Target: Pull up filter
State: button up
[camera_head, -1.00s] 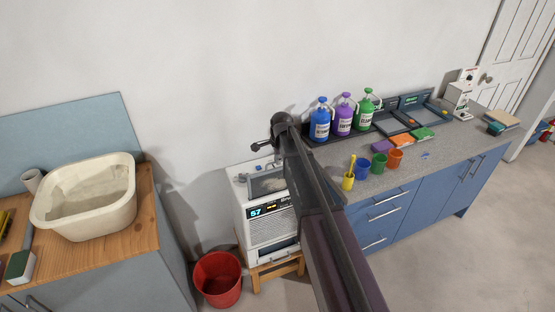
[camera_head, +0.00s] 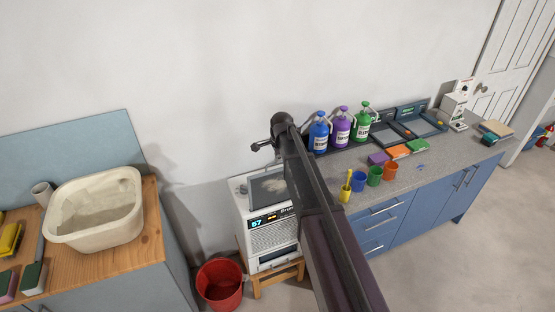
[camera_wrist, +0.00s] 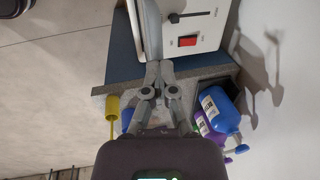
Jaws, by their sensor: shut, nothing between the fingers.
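The white machine (camera_head: 268,222) with a lit 57 display stands left of the blue counter. A grey panel (camera_head: 268,187), seemingly the filter, shows at its top; whether it is seated or raised is unclear. In the wrist view, the machine's white top (camera_wrist: 203,28) has a red switch and a dark lever. A grey slab edge (camera_wrist: 151,28), perhaps the same panel, runs beside it. My gripper (camera_wrist: 158,68) is shut and empty, its tips close to the slab's lower end; contact cannot be told.
A red bucket (camera_head: 220,285) stands left of the machine's wooden stool (camera_head: 277,277). Blue, purple and green bottles (camera_head: 340,128) and small coloured cups (camera_head: 375,176) stand on the counter at right. A cream tub (camera_head: 97,232) sits on the left cabinet.

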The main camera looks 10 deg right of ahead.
aim_at(277, 187)
jog(key=o, duration=0.6)
jog(key=shift+c, duration=0.2)
jog(key=shift+f, duration=0.2)
notch_tip(277, 187, down, 14)
jog(key=b, duration=1.4)
notch_tip(277, 187, up, 14)
jog(key=s+p, duration=0.3)
jog(key=p, duration=1)
jog(key=s+d+f+n+b, duration=0.1)
jog(key=s+f+n+b, duration=0.3)
jog(key=s, duration=0.4)
jog(key=s+d+f+n+g+b, duration=0.1)
jog(key=s+f+n+b, duration=0.3)
jog(key=s, duration=0.3)
jog(key=s+d+f+n+g+b, duration=0.1)
jog(key=s+f+n+b, duration=0.3)
jog(key=s, duration=0.4)
jog(key=shift+s+d+f+n+h, duration=0.35)
jog(key=shift+d+f+n, duration=0.2)
jog(key=shift+n, duration=0.45)
